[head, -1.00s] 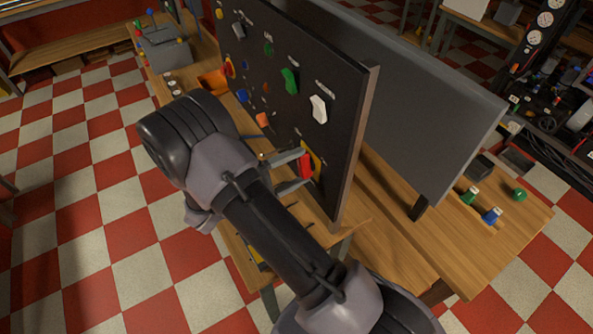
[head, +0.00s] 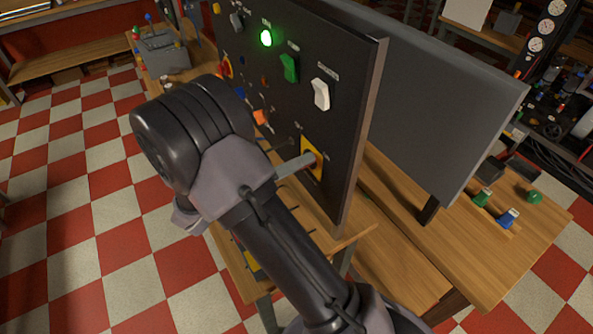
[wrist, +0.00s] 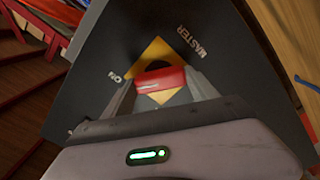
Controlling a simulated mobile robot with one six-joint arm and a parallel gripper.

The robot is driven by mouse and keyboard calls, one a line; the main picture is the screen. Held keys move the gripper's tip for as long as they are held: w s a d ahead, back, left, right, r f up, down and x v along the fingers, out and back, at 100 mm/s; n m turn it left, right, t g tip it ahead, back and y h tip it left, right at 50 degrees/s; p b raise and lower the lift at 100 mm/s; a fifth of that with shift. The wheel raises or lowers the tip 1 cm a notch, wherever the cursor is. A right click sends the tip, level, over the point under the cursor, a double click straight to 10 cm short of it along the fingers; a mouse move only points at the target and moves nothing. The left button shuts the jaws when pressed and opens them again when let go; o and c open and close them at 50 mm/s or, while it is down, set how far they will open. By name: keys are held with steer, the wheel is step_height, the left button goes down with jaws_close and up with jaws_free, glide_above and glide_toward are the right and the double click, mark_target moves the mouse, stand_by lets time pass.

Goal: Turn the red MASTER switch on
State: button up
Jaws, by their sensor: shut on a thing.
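The red MASTER switch handle (wrist: 161,80) lies crosswise in the wrist view, over a dark round hub on a yellow diamond plate (wrist: 155,49). Its left end points roughly towards the ON label; the MASTER label is at upper right. My gripper (wrist: 162,90) is shut on the handle, with one finger on each side. In the head view my gripper (head: 306,162) is at the lower right of the black panel (head: 345,150). A finger covers part of the yellow plate (head: 312,150), and the red handle is hidden there.
On the panel, a green lamp (head: 266,38) glows above the switch area, with a green rocker (head: 289,68) and a white rocker (head: 321,94) nearby. A grey board (head: 450,110) stands behind the panel. The wooden bench (head: 410,260) lies beneath.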

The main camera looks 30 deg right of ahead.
steer(key=shift+m+b, duration=0.75)
steer(key=shift+m, duration=0.25)
steer(key=o, duration=1.4)
steer(key=shift+c, duration=0.2)
steer(key=a+p, duration=0.4)
steer(key=a, duration=1.3)
steer(key=shift+s+a, duration=0.25)
steer(key=shift+s, duration=0.05)
steer(key=shift+d, duration=0.1)
